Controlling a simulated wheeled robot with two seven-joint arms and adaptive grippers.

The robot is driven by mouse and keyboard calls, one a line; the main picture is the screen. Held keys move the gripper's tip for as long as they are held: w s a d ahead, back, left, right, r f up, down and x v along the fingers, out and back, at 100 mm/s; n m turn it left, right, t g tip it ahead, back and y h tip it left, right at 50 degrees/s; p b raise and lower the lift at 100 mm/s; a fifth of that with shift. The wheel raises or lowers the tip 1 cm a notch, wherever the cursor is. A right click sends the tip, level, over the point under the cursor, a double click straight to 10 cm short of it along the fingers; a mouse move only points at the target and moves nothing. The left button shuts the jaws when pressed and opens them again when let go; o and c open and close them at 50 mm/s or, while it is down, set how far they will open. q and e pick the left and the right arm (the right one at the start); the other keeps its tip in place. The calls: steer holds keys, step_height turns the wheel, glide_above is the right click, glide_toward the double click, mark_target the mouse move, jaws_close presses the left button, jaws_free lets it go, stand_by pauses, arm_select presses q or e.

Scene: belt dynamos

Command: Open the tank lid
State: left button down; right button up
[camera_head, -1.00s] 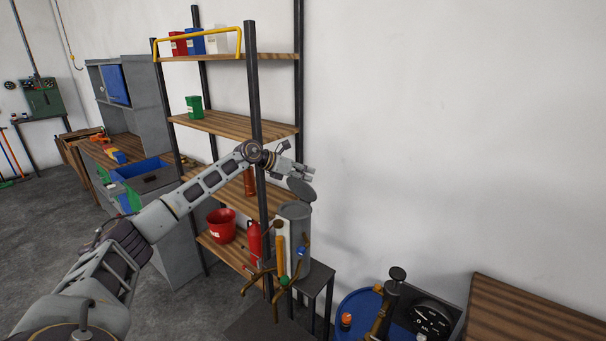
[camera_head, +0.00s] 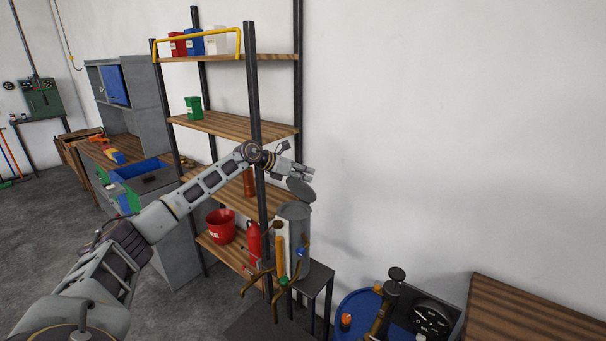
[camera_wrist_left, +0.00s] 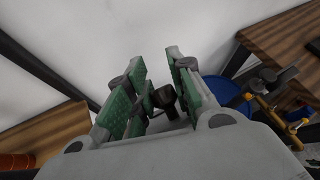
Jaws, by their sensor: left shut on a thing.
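The grey cylindrical tank (camera_head: 295,238) stands on a small dark stand. Its round grey lid (camera_head: 301,190) is tilted up above the tank's rim, with a gap between them. My left gripper (camera_head: 304,172) is at the lid's upper side, reaching in from the left. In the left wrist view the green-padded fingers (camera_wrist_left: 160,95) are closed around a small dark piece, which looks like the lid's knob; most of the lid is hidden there. My right gripper is in neither view.
A shelf rack (camera_head: 235,123) stands left of the tank, its front post close to my left forearm. Pipes with coloured handles are at the tank's front. A blue drum (camera_head: 353,308) and a wooden top (camera_head: 535,315) are at right. The white wall is behind.

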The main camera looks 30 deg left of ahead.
arm_select(q)
steer(key=shift+d+f, duration=0.1)
steer(key=shift+f, duration=0.55)
steer(key=c, duration=1.3)
jaws_free()
steer(key=shift+w+f, duration=0.1)
steer(key=shift+w, duration=0.55)
steer(key=shift+s+a+r, duration=0.2)
steer(key=shift+s+r, duration=0.2)
steer(key=shift+s, duration=0.1)
steer(key=shift+s+a+r, duration=0.25)
steer(key=shift+s+a, duration=0.25)
steer(key=shift+v, duration=4.6)
